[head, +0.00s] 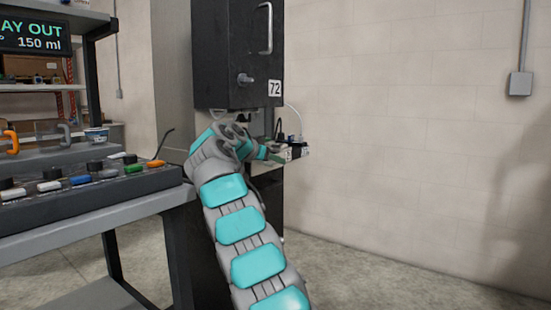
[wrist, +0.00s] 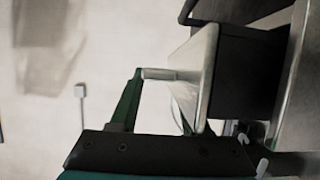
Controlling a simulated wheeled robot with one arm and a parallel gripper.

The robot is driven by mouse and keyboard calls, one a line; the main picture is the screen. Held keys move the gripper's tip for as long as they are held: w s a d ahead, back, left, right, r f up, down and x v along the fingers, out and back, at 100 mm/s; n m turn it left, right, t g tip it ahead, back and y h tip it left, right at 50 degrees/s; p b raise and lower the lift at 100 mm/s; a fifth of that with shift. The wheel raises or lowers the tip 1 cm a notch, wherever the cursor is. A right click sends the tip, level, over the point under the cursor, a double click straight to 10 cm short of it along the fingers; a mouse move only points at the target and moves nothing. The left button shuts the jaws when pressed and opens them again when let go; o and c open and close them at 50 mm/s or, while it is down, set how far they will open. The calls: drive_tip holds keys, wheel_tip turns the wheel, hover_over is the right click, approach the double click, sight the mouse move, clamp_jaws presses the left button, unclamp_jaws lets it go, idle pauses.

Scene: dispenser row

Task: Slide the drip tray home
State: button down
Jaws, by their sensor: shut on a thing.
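The drip tray shows in the wrist view as a pale metal front panel (wrist: 200,75) with a dark body behind it. It sticks out from the dispenser's frame. A short grey handle (wrist: 160,74) stands out from the panel. My gripper (wrist: 158,78) has its green fingers at this handle and is shut on it; the far finger is mostly hidden behind the panel. In the head view my gripper (head: 272,150) reaches under the black dispenser (head: 235,60) marked 72. My wrist covers most of the tray there.
A bench with a switch panel (head: 85,183) stands at the left, close to my arm. A shelf rack with a display (head: 35,37) is behind it. A wall box (head: 520,85) hangs at the right. The floor (head: 390,275) right of the dispenser is clear.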

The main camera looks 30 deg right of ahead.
drive_tip(key=shift+w+a+r+p, duration=0.1)
drive_tip(key=shift+w+a+p, duration=0.15)
drive_tip(key=shift+w+p, duration=0.25)
drive_tip(key=shift+w+a+r+p, duration=0.1)
drive_tip(key=shift+w+a+p, duration=0.1)
drive_tip(key=shift+w+p, duration=0.3)
drive_tip(key=shift+c, duration=1.4)
unclamp_jaws()
drive_tip(key=shift+s+f, duration=0.15)
drive_tip(key=shift+f, duration=0.05)
